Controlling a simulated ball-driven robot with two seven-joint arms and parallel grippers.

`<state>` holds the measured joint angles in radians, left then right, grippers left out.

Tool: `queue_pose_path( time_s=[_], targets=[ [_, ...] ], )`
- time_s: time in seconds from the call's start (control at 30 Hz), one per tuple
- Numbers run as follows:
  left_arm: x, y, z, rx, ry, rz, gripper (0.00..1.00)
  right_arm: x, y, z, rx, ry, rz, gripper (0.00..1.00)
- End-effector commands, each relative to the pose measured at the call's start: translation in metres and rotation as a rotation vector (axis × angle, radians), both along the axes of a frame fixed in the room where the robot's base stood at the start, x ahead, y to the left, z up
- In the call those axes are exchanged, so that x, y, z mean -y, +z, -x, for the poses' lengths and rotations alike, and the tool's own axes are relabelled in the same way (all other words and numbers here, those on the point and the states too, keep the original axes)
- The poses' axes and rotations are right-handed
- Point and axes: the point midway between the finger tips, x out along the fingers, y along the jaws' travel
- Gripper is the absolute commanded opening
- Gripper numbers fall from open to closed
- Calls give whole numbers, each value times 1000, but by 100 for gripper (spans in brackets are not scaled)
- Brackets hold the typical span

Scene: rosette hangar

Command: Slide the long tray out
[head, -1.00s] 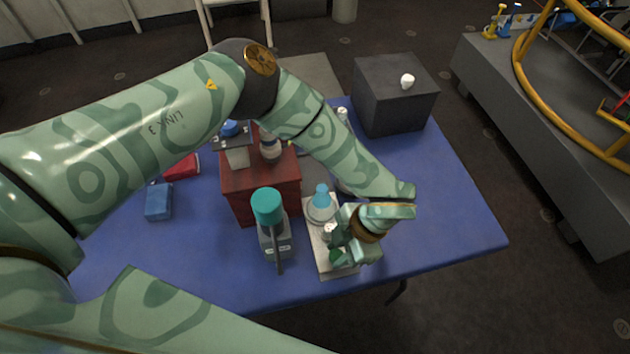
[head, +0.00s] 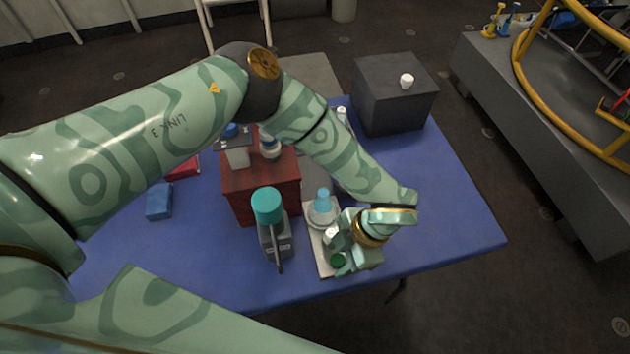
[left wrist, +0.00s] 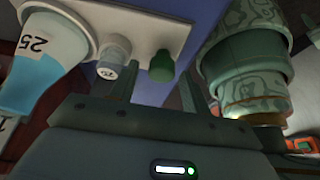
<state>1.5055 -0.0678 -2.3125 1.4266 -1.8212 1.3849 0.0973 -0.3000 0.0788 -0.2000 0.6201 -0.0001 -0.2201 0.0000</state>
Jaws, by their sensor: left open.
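The long tray (head: 322,268) is a narrow pale board on the blue table, its near end close to the front edge. It also shows in the left wrist view (left wrist: 140,38). A flask with a blue top (head: 322,208) stands on it, with a small white-capped vial (left wrist: 113,57) and a green-capped bottle (left wrist: 162,66) at its near end. My left gripper (head: 342,258) is at the tray's near end, beside the vial and the green-capped bottle. Its jaws are open; contact with the tray cannot be told. My right gripper is not in view.
A teal-topped grey device (head: 268,225) stands just left of the tray. A red-brown box (head: 240,190) with items on top is behind it. A dark grey block (head: 395,100) stands at the back right. The blue table (head: 450,200) is clear on the right.

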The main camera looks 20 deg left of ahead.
Motion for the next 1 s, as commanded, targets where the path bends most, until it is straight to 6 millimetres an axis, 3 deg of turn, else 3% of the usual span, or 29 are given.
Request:
queue_pose_path(
  time_s=[0.17, 0.83, 1.0],
  targets=[
    [0, 4, 0, 2, 1, 0, 47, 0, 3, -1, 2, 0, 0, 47],
    [0, 68, 0, 3, 0, 0, 47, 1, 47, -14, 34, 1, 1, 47],
    [0, 71, 0, 1, 0, 1, 47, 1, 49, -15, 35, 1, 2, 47]
  ],
)
